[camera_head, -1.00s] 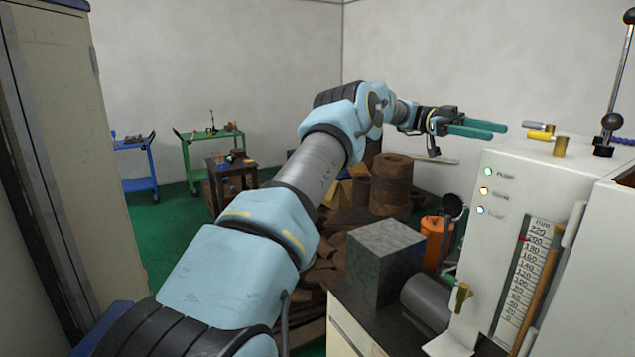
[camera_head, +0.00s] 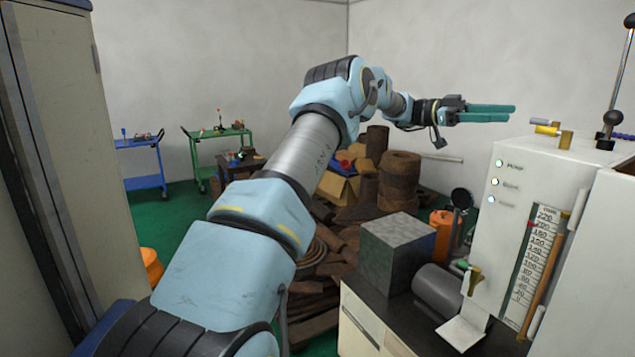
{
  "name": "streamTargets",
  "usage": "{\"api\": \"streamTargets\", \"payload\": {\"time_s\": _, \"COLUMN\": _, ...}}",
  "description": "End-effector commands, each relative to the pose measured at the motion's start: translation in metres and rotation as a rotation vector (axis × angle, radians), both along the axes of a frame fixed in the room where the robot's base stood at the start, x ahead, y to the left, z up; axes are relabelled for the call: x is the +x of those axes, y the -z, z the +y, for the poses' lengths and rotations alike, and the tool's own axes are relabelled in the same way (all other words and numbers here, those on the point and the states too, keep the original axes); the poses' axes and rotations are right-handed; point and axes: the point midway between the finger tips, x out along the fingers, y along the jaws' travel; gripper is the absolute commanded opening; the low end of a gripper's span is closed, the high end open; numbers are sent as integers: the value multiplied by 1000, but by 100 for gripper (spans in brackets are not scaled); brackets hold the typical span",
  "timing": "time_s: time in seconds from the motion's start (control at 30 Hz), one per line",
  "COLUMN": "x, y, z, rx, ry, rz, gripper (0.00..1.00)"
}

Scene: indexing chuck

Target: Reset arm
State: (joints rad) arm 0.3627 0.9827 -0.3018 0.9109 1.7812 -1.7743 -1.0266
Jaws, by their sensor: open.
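My gripper (camera_head: 487,113) is at the upper right of the head view, at the end of my outstretched light blue arm. Its two green fingers point to the right and are apart, with nothing between them. It is in the air, to the left of the top of a white machine (camera_head: 500,240). The fingers touch nothing that I can see.
The machine has a scale (camera_head: 532,265) and an upright lever (camera_head: 618,75). A grey block (camera_head: 397,250) sits on a dark-topped cabinet (camera_head: 375,310). Rusty cylinders (camera_head: 399,180) and scrap stand behind. A tall locker (camera_head: 60,130) is at left, carts (camera_head: 215,135) at the back.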

Motion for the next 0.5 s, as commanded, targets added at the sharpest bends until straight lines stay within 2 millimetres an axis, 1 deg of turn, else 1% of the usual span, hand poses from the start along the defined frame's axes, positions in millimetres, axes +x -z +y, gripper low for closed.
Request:
{"api": "streamTargets", "payload": {"time_s": 0.03, "x": 5, "y": -6, "z": -3, "rx": -13, "ry": -54, "rz": 8, "gripper": 53}}
{"api": "streamTargets", "payload": {"time_s": 0.17, "x": 26, "y": -21, "z": -11, "rx": -48, "ry": -228, "rz": 30, "gripper": 53}}
{"api": "streamTargets", "payload": {"time_s": 0.27, "x": 50, "y": -31, "z": -12, "rx": -63, "ry": -403, "rz": 51, "gripper": 53}}
{"api": "streamTargets", "payload": {"time_s": 0.33, "x": 72, "y": -35, "z": -7, "rx": -61, "ry": -557, "rz": 68, "gripper": 53}}
{"api": "streamTargets", "payload": {"time_s": 0.37, "x": 83, "y": -36, "z": -3, "rx": -54, "ry": -637, "rz": 77, "gripper": 53}}
{"api": "streamTargets", "payload": {"time_s": 0.4, "x": 100, "y": -35, "z": 7, "rx": -38, "ry": -753, "rz": 87, "gripper": 53}}
{"api": "streamTargets", "payload": {"time_s": 0.43, "x": 114, "y": -32, "z": 16, "rx": -17, "ry": -846, "rz": 96, "gripper": 53}}
{"api": "streamTargets", "payload": {"time_s": 0.47, "x": 126, "y": -27, "z": 28, "rx": 8, "ry": -943, "rz": 106, "gripper": 53}}
{"api": "streamTargets", "payload": {"time_s": 0.5, "x": 143, "y": -19, "z": 48, "rx": 52, "ry": -1072, "rz": 119, "gripper": 53}}
